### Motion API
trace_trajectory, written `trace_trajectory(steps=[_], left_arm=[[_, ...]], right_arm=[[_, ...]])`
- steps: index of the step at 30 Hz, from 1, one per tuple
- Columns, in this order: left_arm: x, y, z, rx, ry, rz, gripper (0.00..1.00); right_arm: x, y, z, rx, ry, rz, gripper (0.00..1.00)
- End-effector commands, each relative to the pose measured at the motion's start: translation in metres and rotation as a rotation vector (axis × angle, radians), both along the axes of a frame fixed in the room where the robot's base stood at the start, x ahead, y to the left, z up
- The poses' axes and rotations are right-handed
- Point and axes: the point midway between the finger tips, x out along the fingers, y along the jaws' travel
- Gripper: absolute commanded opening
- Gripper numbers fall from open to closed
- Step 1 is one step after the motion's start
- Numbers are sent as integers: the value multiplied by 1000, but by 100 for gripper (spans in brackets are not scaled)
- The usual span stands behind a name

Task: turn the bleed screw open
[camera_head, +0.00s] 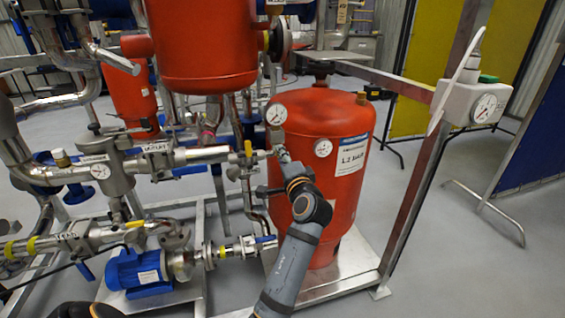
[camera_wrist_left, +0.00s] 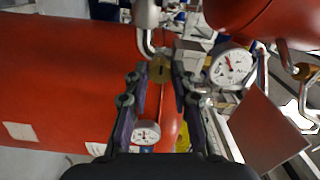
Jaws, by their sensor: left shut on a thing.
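The bleed screw appears as a small brass piece (camera_wrist_left: 160,68) at the end of a bent metal pipe in the left wrist view. My left gripper (camera_wrist_left: 160,82) has one finger on each side of it and is shut on it. In the head view my left gripper (camera_head: 281,157) is at the upper front of the large red tank (camera_head: 345,130), beside its gauges, and the screw is hidden there. The red tank also fills the left of the wrist view (camera_wrist_left: 60,80). My right gripper is not in view.
A gauge (camera_head: 276,114) and a smaller gauge (camera_head: 323,148) are close to my left gripper. Pipes and a yellow-handled valve (camera_head: 248,149) lie to its left. A metal frame post (camera_head: 408,200) stands right of the tank. Grey floor (camera_head: 450,250) is open at the right.

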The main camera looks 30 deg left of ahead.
Motion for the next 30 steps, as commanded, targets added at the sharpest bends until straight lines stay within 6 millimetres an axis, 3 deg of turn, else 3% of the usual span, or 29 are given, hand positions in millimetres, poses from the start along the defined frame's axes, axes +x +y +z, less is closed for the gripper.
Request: trace_trajectory(steps=[9,18,30], left_arm=[[0,0,-5,-198,-227,1,0],[0,0,-6,-383,-443,2,0],[0,0,-5,-630,-731,1,0]], right_arm=[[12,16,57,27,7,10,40],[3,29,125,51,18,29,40],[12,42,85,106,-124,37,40]])
